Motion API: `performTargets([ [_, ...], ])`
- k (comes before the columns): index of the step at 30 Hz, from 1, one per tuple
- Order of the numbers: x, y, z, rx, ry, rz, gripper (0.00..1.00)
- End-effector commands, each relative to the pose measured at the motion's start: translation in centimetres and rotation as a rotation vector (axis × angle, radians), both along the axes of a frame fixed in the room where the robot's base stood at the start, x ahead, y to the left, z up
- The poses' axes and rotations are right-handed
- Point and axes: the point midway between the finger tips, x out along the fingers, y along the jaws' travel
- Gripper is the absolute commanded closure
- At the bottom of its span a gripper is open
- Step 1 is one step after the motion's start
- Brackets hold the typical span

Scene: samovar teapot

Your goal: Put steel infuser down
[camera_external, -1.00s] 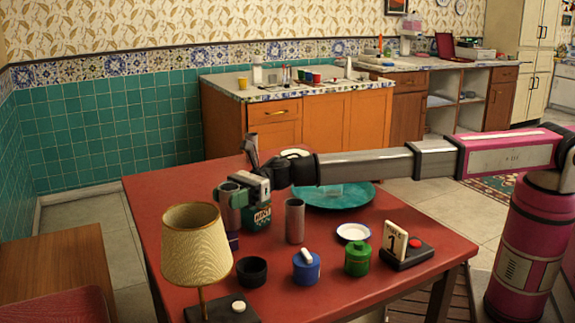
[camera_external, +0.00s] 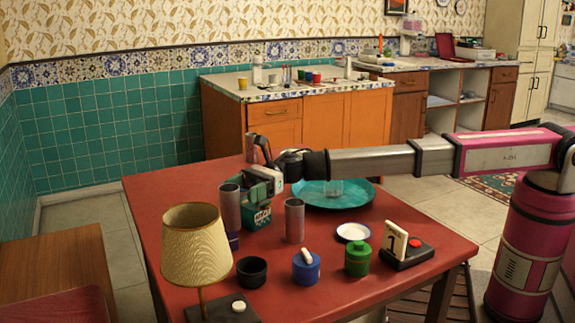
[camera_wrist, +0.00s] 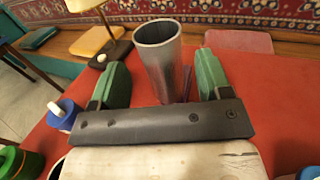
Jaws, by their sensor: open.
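The steel infuser, a tall open metal cylinder (camera_external: 230,207), stands upright on the left part of the red table. In the wrist view the steel cylinder (camera_wrist: 158,58) appears ahead of and between the green fingertips, with space on both sides. My gripper (camera_external: 256,181) is open, just right of the cylinder in the external view. Its fingers also show in the wrist view (camera_wrist: 163,80). A second, similar steel cylinder (camera_external: 294,220) stands farther right. The foot of the left cylinder is partly hidden in the external view.
A black bowl (camera_external: 251,271), blue jar (camera_external: 306,269), green jar (camera_external: 357,260) and lamp (camera_external: 197,243) line the front. A teal plate (camera_external: 350,202) lies behind. The table (camera_external: 180,185) is bare at the back left.

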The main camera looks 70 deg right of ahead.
Motion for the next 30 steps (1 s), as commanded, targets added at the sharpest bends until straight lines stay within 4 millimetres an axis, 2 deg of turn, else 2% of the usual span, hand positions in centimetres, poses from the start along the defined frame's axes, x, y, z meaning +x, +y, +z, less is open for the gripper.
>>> performTargets([
  [1, -0.7, -1.3, 0.0, 0.000, 0.000, -0.002, 0.29],
  [3, -1.2, -2.6, 0.0, 0.000, 0.000, -0.002, 0.29],
  [9, -2.3, -5.4, 0.0, 0.000, 0.000, -0.001, 0.29],
  [15, -2.8, -6.5, 0.0, 0.000, 0.000, 0.001, 0.29],
  [26, -2.7, -6.7, 0.1, 0.004, 0.004, -0.002, 0.29],
  [30, -1.4, -8.5, 1.3, 0.088, 0.079, -0.058, 0.29],
])
